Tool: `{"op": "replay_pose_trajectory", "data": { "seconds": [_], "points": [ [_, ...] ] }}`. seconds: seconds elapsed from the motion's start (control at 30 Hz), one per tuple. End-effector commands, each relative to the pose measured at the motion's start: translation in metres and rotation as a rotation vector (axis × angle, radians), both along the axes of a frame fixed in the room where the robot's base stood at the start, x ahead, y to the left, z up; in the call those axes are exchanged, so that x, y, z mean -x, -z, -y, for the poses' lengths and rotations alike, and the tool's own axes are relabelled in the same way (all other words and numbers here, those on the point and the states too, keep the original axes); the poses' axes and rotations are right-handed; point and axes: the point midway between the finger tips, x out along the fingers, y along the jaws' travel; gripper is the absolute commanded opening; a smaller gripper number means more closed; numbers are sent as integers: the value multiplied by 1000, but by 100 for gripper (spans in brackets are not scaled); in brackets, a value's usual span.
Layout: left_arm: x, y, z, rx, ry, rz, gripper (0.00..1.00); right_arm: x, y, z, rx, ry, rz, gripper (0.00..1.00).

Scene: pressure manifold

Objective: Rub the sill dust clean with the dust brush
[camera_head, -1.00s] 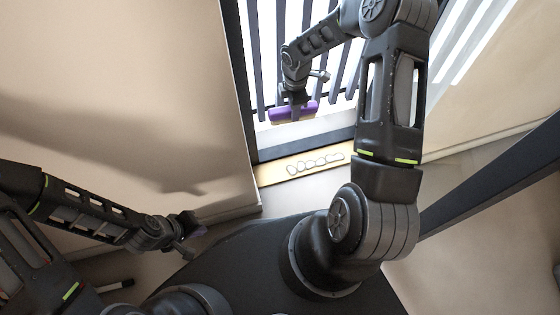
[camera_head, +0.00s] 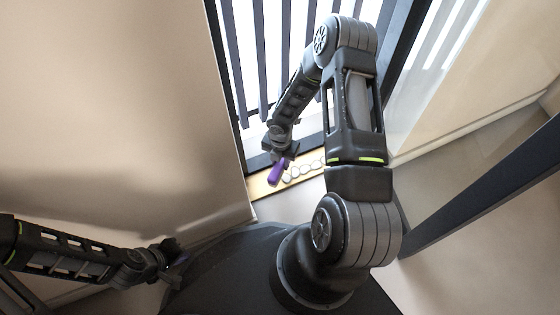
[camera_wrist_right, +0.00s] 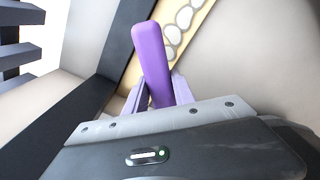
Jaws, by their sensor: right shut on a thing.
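The dust brush (camera_head: 275,174) shows as a purple bar, also seen in the right wrist view (camera_wrist_right: 153,58). My right gripper (camera_head: 283,159) is shut on it. The brush is over the left end of the tan sill (camera_head: 257,189); I cannot tell whether it touches. The sill dust (camera_head: 304,171) is a row of several pale, dark-outlined patches, just right of the brush in the head view. In the right wrist view the dust (camera_wrist_right: 180,18) lies beyond the brush. The brush's underside is hidden. My left gripper (camera_head: 178,254) is low at the left, away from the sill; its jaws are unclear.
A window with dark vertical bars (camera_head: 262,60) stands behind the sill, with a dark frame edge (camera_head: 258,162) along it. A beige wall (camera_head: 110,110) fills the left. A dark beam (camera_head: 480,190) crosses at the right.

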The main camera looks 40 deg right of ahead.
Motion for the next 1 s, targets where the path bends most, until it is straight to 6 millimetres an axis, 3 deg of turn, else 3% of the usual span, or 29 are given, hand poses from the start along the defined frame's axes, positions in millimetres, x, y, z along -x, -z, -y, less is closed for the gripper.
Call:
{"op": "replay_pose_trajectory", "data": {
  "seconds": [0.63,1.0],
  "points": [
    [-7,43,-1,4,-6,7,0,0,54,0,0,2,0,0],
    [-8,46,-1,6,-6,9,0,0,60,0,0,2,0,0]
  ]
}}
